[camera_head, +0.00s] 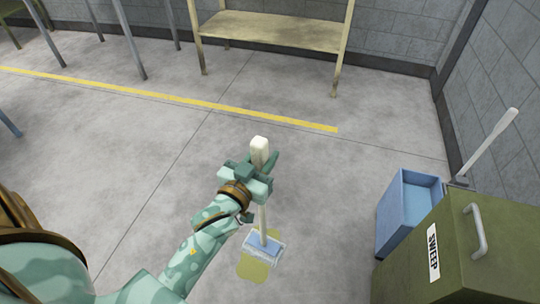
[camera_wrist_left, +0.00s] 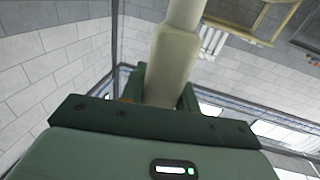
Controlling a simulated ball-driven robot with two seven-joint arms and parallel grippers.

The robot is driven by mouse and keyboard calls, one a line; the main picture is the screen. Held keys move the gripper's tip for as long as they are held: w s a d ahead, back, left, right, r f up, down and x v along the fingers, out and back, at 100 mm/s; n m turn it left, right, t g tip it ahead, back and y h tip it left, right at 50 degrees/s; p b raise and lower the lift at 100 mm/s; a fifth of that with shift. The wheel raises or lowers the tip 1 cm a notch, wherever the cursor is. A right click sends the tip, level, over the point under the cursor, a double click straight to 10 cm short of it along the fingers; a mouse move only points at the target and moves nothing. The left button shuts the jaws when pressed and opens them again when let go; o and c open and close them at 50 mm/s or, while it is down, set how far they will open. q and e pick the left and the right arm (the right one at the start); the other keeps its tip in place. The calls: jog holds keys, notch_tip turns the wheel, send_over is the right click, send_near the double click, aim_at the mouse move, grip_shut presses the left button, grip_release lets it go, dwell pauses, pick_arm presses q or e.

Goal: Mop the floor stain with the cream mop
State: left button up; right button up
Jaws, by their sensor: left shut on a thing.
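The cream mop's handle (camera_head: 260,148) stands up out of my left gripper (camera_head: 256,176), which is shut on it. Its pale shaft runs down to a blue mop head (camera_head: 264,244) with a whitish fringe. The mop head is over a yellow-olive stain (camera_head: 252,270) on the floor and covers part of it. I cannot tell how firmly the head touches the floor. In the left wrist view the cream handle (camera_wrist_left: 172,60) rises between the fingers of my left gripper (camera_wrist_left: 160,88). My right gripper is not in view.
An olive cabinet labelled SWEEP (camera_head: 410,265) stands at the right, with a blue bin (camera_head: 388,215) beside it and a white-handled tool (camera_head: 490,140) behind. A cream bench (camera_head: 270,30) is at the back. A yellow line (camera_head: 180,99) crosses the floor. Floor left of the bin is clear.

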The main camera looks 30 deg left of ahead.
pick_arm(q)
jog(key=w+a+f+n+y+b, duration=0.1)
jog(key=w+a+f+y+b, duration=0.1)
jog(key=w+a+f+b, duration=0.75)
jog(key=w+a+f+n+y+b, duration=0.1)
jog(key=w+a+f+b, duration=0.2)
jog(key=w+f+b, duration=0.75)
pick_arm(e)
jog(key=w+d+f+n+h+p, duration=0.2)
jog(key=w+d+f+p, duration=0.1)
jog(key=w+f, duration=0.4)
pick_arm(q)
notch_tip(320, 180, down, 13)
jog(key=w+b, duration=0.2)
jog(key=b, duration=0.4)
jog(key=shift+g+b, duration=0.3)
jog(key=shift+b, duration=0.05)
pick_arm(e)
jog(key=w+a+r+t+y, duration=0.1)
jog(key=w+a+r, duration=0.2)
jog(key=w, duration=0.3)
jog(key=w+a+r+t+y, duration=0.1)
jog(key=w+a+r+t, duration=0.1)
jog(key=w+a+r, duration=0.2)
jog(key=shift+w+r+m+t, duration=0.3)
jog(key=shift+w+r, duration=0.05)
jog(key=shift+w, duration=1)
pick_arm(q)
jog(key=shift+w, duration=0.1)
